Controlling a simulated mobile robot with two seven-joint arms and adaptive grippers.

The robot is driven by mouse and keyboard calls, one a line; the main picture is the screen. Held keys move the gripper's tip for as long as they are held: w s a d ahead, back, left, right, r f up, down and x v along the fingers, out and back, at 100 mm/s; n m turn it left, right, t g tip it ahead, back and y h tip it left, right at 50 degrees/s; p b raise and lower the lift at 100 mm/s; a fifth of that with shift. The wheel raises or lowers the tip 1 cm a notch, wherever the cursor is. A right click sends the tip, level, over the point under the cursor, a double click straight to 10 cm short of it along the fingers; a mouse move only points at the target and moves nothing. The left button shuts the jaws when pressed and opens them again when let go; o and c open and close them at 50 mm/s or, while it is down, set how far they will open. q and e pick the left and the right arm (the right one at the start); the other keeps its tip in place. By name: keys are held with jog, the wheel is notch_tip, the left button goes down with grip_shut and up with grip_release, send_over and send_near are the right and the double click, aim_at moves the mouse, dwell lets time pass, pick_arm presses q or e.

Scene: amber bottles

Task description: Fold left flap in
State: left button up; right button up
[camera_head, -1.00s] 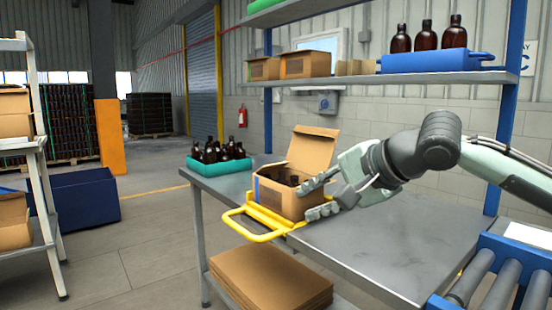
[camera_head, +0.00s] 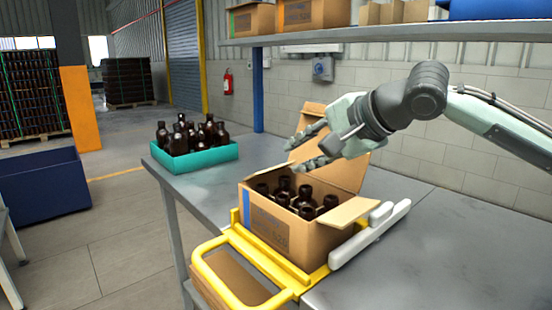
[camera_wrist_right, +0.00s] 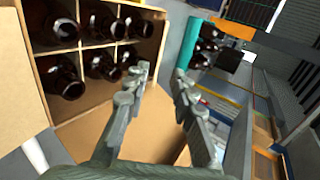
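The open cardboard carton (camera_head: 285,235) holds several dark bottles in compartments, also seen in the right wrist view (camera_wrist_right: 62,75). Its tall back flap (camera_head: 345,170) stands up and leans back. Its right flap (camera_head: 352,211) sticks outward. My right gripper (camera_head: 312,152) is above the carton's back left part, in front of the back flap. Its fingers (camera_wrist_right: 160,100) are apart with nothing between them. My left gripper is not in view.
The carton sits in a yellow frame (camera_head: 238,222) with a white-grey bar (camera_head: 370,232) on its right. A teal tray (camera_head: 195,160) of bottles stands to the left on the grey table (camera_head: 400,265). A shelf (camera_head: 400,35) runs above the back. The table's right side is clear.

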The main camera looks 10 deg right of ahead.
aim_at(271, 170)
jog(key=x, duration=0.7)
jog(key=shift+a, duration=0.1)
grip_shut()
